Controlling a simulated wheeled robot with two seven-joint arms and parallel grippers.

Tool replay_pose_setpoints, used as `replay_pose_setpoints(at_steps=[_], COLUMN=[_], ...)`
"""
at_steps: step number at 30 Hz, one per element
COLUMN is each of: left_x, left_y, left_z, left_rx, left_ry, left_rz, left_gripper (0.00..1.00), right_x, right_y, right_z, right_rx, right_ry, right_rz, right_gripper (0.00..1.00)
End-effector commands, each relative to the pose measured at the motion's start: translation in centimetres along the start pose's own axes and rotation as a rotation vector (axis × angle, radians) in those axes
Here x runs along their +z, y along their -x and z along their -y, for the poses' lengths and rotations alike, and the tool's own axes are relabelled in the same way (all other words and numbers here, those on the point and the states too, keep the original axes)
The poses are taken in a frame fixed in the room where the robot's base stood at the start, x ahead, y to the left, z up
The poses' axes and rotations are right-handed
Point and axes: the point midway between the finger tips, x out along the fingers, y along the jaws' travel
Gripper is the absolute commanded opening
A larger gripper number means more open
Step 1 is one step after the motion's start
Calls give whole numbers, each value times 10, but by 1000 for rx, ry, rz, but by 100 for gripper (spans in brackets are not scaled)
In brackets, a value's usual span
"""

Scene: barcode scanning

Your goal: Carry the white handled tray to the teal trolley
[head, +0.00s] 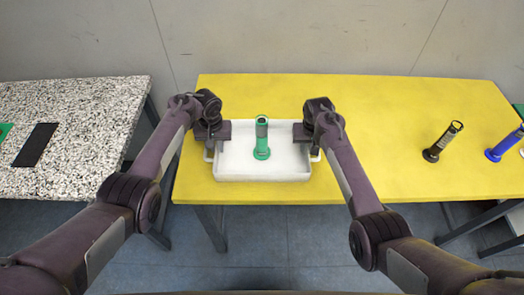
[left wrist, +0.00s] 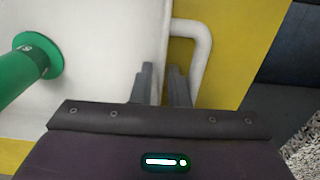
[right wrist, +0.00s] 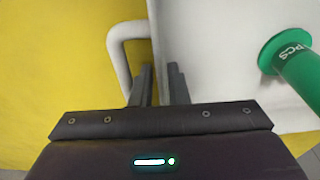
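The white handled tray (head: 285,172) is over the left part of the yellow table, near its front edge. A green scanner-like tool (head: 262,140) stands upright in it. My left gripper (head: 213,145) is at the tray's left side, its fingers closed on the side wall beside the white handle (left wrist: 204,50). My right gripper (head: 313,142) is at the right side, its fingers likewise closed on the wall beside the other handle (right wrist: 117,55). I cannot tell whether the tray touches the table. No teal trolley is recognisable in view.
The yellow table (head: 400,110) is clear right of the tray up to a black tool (head: 440,143) and a blue tool (head: 503,146). A speckled table (head: 85,110) with a black pad (head: 36,145) stands at left, across a gap. A wall is behind.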

Motion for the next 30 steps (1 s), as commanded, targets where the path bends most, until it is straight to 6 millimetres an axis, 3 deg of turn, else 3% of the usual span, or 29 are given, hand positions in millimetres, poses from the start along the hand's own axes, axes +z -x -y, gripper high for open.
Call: replay_pose_setpoints(at_steps=[5, 9, 23, 30], left_x=[0, 0, -1, -1], left_y=[0, 0, 2, 14], left_z=[0, 0, 0, 0], left_rx=[0, 0, 0, 0], left_ry=[0, 0, 0, 0], left_rz=[0, 0, -1, -1], left_gripper=[15, 0, 0, 0], right_x=[0, 0, -1, -3], right_y=[0, 0, 2, 14], right_z=[0, 0, 0, 0], right_rx=[0, 0, 0, 0], right_ry=[0, 0, 0, 0], right_rz=[-1, 0, -2, -3], right_gripper=[15, 0, 0, 0])
